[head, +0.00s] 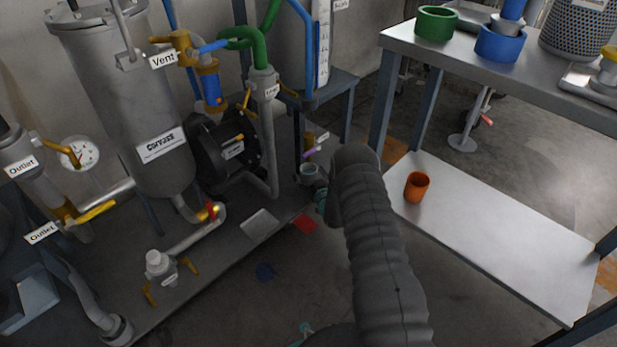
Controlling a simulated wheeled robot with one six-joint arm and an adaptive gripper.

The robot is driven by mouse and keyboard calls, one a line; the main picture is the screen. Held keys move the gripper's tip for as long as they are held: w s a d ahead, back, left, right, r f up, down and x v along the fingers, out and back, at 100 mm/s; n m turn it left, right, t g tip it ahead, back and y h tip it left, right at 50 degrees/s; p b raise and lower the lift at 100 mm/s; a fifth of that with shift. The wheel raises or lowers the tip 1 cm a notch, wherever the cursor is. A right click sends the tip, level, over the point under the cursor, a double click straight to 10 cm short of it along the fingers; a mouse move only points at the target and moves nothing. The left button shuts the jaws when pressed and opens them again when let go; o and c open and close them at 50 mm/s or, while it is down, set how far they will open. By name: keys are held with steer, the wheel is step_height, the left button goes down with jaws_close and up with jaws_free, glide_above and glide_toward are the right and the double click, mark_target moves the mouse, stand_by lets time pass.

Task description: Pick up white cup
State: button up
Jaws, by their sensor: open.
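No plainly white cup shows. A small pale grey, round-topped, cup-like thing (309,170) is just left of my arm's upper bend, near the pipework; I cannot tell whether it is a cup or a fitting. My sleeved grey arm rises from the bottom centre and bends there. An orange cup (417,187) stands upright on the lower shelf, to the right of my arm.
The metal lower shelf (500,235) is mostly bare. The upper table (560,85) holds a green ring (436,23), a blue ring (499,43) and a perforated basket (578,30). At left stand a steel tank (130,100), a pump (225,150) and valved pipes. Open floor shows at right.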

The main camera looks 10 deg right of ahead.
steer(key=c, duration=1.3)
